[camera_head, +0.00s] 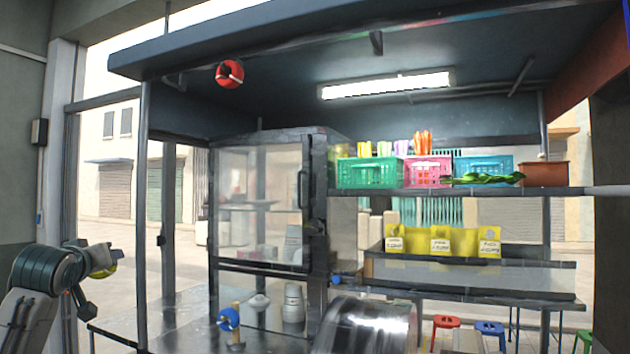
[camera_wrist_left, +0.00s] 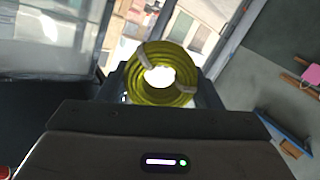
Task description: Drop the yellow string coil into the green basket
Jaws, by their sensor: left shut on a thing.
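The yellow string coil (camera_wrist_left: 150,93) is a ring of yellow cord with pale ties, held between the fingers of my left gripper (camera_wrist_left: 163,97) in the left wrist view. In the head view my left gripper (camera_head: 108,258) is at the lower left, shut on the coil, with only a small bit of yellow (camera_head: 106,272) showing beside it. The green basket (camera_head: 368,172) stands on the upper shelf at the right, far from the gripper. Several colourful items stick up behind its rim. My right gripper is not in view.
A pink basket (camera_head: 428,173), a blue basket (camera_head: 484,165) and a brown box (camera_head: 545,174) share the shelf (camera_head: 450,191) with green leaves. A glass cabinet (camera_head: 262,205) and a post (camera_head: 142,215) stand between my left gripper and the shelf. A metal drum (camera_head: 368,325) is below.

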